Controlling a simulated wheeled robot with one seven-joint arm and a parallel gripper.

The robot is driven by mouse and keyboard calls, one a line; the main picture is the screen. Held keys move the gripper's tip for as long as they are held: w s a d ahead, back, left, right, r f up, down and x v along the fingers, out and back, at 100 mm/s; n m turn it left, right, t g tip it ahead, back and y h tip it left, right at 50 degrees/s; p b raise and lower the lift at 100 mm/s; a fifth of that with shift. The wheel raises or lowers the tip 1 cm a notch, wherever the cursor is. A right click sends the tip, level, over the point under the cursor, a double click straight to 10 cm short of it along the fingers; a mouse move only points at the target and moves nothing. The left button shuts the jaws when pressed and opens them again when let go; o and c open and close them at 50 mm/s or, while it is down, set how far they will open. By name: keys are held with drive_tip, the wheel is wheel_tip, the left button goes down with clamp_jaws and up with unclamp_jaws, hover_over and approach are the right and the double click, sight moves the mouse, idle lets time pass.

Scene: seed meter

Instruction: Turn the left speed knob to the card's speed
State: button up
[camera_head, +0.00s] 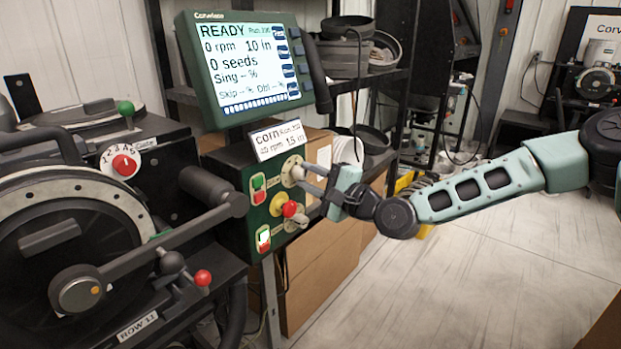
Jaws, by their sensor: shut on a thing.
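The green control box (236,180) stands under the screen. A pale round dial with a speed knob (293,168) is at the top of its panel. My gripper (301,173) reaches in from the right and is shut on this knob, its fingers partly hiding it. The dial's marks are too small to read. The card (279,140) above the panel reads "corn", an rpm figure that looks like 25, and "15 in". The screen (252,65) shows READY, 0 rpm, 10 in and 0 seeds.
Below the held knob are a red stop button on yellow (290,208), a second silver knob (297,223) and rocker switches (258,188). The black seed meter with its crank (120,265) fills the left. Open floor (480,270) lies at right.

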drive_tip(key=o, duration=1)
drive_tip(key=shift+c, duration=0.2)
drive_tip(key=b+v, duration=0.2)
drive_tip(key=v, duration=1.5)
drive_tip(key=shift+d, duration=0.2)
drive_tip(key=shift+s+f, duration=0.1)
drive_tip(key=shift+f, duration=0.1)
